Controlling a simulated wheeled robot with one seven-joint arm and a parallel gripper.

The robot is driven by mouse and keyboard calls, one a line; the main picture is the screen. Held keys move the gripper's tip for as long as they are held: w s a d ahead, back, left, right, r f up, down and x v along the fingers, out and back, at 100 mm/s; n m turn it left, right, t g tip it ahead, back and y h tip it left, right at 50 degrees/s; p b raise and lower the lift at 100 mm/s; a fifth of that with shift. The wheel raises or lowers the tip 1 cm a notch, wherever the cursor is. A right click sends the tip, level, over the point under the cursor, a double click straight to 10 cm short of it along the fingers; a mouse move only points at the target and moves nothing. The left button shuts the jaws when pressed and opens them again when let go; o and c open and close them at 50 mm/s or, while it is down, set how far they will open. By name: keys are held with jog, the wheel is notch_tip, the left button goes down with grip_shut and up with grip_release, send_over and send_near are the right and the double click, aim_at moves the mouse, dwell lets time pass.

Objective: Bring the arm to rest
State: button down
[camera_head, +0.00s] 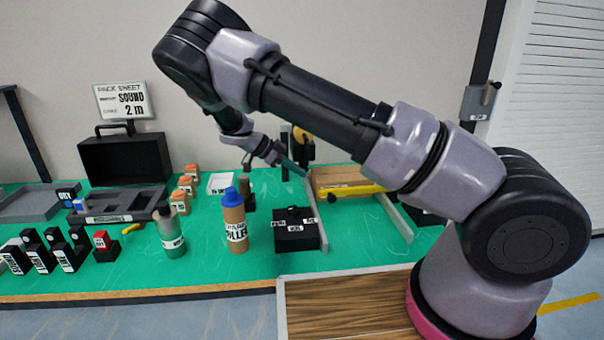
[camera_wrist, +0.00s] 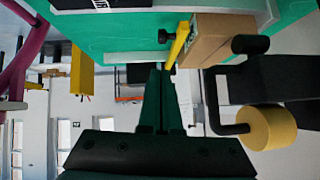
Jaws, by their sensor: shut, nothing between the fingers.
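My arm rises from its base at the right, bends high at the upper left of the head view, and its forearm comes down over the green bench (camera_head: 330,255). My gripper (camera_head: 300,172) is at the back of the bench, near the left end of a brown cardboard block (camera_head: 340,176). In the wrist view my gripper (camera_wrist: 160,72) has its dark green fingers together with nothing between them. The cardboard block (camera_wrist: 212,40) and a yellow piece (camera_wrist: 180,44) lie beyond the fingertips there. I cannot tell the exact gap to them.
A blue-capped bottle (camera_head: 234,220), a grey-capped bottle (camera_head: 170,232) and a black box (camera_head: 295,232) stand on the bench. An open black case (camera_head: 125,160) is at the back left. In the wrist view a yellow roller (camera_wrist: 268,128) on a dark bracket is right of the fingers.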

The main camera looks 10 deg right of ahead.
jog(key=s+d+r+n+y, duration=0.2)
jog(key=s+d+r+y, duration=0.2)
jog(key=r, duration=0.4)
jog(key=s+d+r+n+y, duration=0.2)
jog(key=s+d+r+y, duration=0.15)
jog(key=r, duration=0.45)
jog(key=s+d+r+n+y, duration=0.3)
jog(key=s+d+r, duration=0.15)
jog(key=r, duration=0.25)
jog(key=s+d+r+n+t, duration=0.2)
jog(key=s+r+n, duration=0.1)
jog(key=s+r, duration=0.2)
jog(key=s+d+r+n+t+y, duration=0.1)
jog(key=s+d+r+n+t, duration=0.2)
jog(key=s+r, duration=0.3)
jog(key=s+n, duration=0.1)
jog(key=s, duration=0.3)
jog(key=shift+s+t, duration=0.3)
